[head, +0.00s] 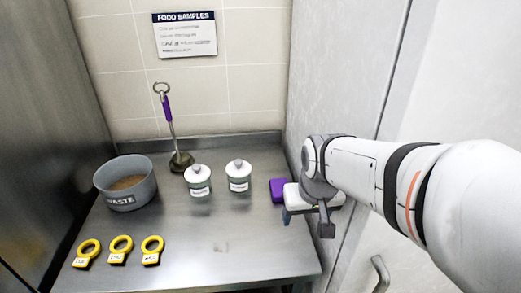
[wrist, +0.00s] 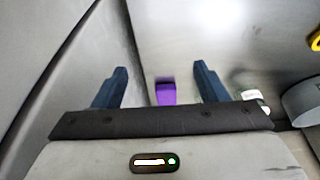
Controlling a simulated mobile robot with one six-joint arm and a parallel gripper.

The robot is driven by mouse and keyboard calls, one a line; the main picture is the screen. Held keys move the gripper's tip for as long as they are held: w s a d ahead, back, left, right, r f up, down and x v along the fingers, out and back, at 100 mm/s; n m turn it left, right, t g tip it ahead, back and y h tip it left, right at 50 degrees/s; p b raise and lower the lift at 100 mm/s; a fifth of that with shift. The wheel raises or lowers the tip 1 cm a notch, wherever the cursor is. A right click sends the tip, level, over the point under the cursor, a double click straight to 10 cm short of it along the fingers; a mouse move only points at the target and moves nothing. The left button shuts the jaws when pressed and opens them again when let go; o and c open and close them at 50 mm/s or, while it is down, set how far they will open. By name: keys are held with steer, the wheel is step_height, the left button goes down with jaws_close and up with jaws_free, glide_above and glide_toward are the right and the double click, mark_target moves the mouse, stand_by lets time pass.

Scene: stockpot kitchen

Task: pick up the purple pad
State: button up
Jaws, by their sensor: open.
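The purple pad (head: 278,189) lies on the steel counter at its right side, close to the side wall. In the head view my gripper is just right of it and hides part of it. In the wrist view the pad (wrist: 166,94) shows between my two dark blue fingers, with a gap on both sides. My gripper (wrist: 161,82) is open and empty. The lower part of the pad is hidden behind the gripper body in the wrist view.
Two lidded jars (head: 198,181) (head: 239,176) stand left of the pad. A ladle with a purple handle (head: 167,110), a grey waste bowl (head: 126,183) and several yellow rings (head: 121,249) are further left. The counter's front middle (head: 220,240) is clear.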

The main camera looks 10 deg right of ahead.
steer(key=o, duration=0.3)
steer(key=w+f+p, duration=0.1)
steer(key=w+f, duration=0.1)
steer(key=w, duration=0.9)
steer(key=shift+w+a+f+t, duration=0.15)
steer(key=shift+w+f+t, duration=0.05)
steer(key=shift+w+t, duration=0.1)
steer(key=p, duration=0.1)
glide_toward(281, 187)
steer(key=shift+s+a+f+t, duration=0.1)
steer(key=shift+a+f+t, duration=0.15)
steer(key=shift+f, duration=0.35)
steer(key=shift+s+a+f+t, duration=0.15)
steer(key=shift+a+f, duration=0.1)
steer(key=shift+f, duration=0.3)
steer(key=shift+w+d+p+x, duration=0.15)
steer(key=shift+p+x, duration=0.1)
steer(key=shift+x, duration=1.05)
steer(key=shift+d+p+x, duration=0.15)
steer(key=shift+p+x, duration=0.15)
steer(key=shift+x, duration=1)
steer(key=shift+w+d+p+x, duration=0.15)
steer(key=shift+p+x, duration=0.1)
steer(key=shift+x, duration=1.1)
steer(key=shift+s+r, duration=0.1)
steer(key=c, duration=1.1)
steer(key=shift+r, duration=0.15)
steer(key=shift+c, duration=0.2)
step_height(281, 187, up, 10)
steer(key=b, duration=0.1)
